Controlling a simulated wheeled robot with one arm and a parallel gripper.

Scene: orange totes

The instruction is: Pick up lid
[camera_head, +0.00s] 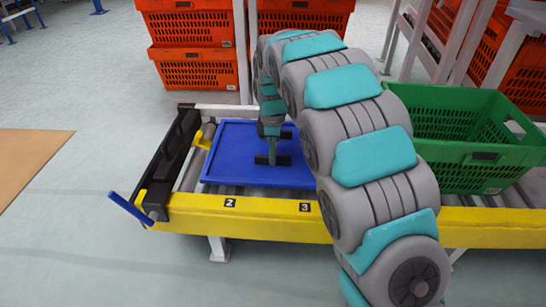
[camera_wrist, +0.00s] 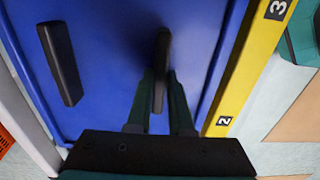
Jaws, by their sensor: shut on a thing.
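The lid (camera_head: 232,165) is a flat blue panel with a raised rim, lying on the roller conveyor. It fills most of the wrist view (camera_wrist: 110,60). Two black bar handles stand on it; the near handle (camera_head: 263,160) is under my gripper, and the other handle (camera_wrist: 60,63) is free on the left of the wrist view. My gripper (camera_wrist: 160,85) is shut on the near handle, which shows between its two fingers (camera_wrist: 161,60). In the head view my gripper (camera_head: 271,156) points down onto the lid. My arm hides the lid's right part.
The conveyor has a yellow front rail (camera_head: 265,225) marked 2 and 3 and a black end stop (camera_head: 172,160) at the left. A green crate (camera_head: 490,155) stands on the conveyor right of my arm. Orange totes (camera_head: 190,68) are stacked behind. Floor at the left is open.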

